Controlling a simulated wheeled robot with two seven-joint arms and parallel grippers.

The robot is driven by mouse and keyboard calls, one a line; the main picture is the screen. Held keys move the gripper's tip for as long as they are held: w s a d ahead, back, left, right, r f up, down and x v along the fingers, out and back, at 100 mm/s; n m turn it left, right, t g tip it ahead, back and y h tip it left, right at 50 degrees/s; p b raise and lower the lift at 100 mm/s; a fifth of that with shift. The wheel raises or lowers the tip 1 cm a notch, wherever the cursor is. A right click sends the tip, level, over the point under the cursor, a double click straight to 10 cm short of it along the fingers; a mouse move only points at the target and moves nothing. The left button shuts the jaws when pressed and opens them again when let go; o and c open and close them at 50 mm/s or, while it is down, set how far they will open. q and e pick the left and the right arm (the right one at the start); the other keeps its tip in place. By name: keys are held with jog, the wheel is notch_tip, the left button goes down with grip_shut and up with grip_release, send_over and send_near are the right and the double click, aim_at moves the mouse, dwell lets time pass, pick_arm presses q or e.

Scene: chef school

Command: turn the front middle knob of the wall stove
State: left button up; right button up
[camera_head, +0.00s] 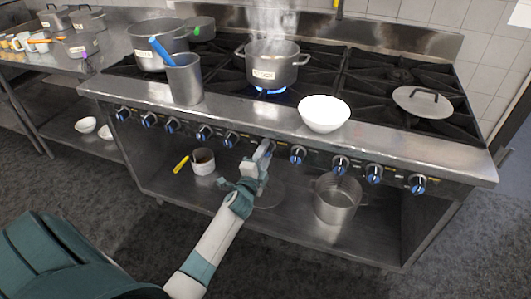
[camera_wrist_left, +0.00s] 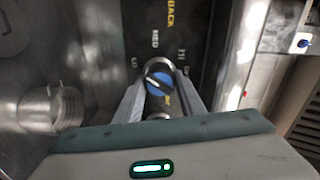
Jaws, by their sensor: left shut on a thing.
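The wall stove (camera_head: 225,115) stands ahead with a row of blue and silver knobs along its front panel. My left gripper (camera_head: 264,149) reaches up to the middle of this row and hides the knob there in the head view. In the left wrist view the knob (camera_wrist_left: 160,80) has a blue face with a slanted light bar. The two fingers of the left gripper (camera_wrist_left: 161,88) stand on either side of this knob and are shut on it. The word MED and a yellow BACK label are on the panel beyond it. My right gripper is out of view.
A labelled pot (camera_head: 272,70) steams over a blue flame. A white bowl (camera_head: 324,112) and a metal container (camera_head: 185,83) with a blue-handled tool stand on the stove's front ledge. A large pot (camera_head: 336,200) and a small pot (camera_head: 203,162) sit on the shelf below.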

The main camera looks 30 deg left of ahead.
pick_arm(q)
jog(key=shift+n, duration=1.5)
jog(key=o, duration=1.1)
jog(key=shift+c, duration=0.2)
jog(key=shift+s, duration=0.1)
jog(key=b+v, duration=0.1)
jog(key=v, duration=1.6)
jog(key=shift+s+b, duration=0.15)
jog(key=shift+b, duration=0.15)
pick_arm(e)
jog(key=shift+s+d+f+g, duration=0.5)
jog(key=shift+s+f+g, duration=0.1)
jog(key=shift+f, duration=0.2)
pick_arm(q)
jog(key=shift+a, duration=0.1)
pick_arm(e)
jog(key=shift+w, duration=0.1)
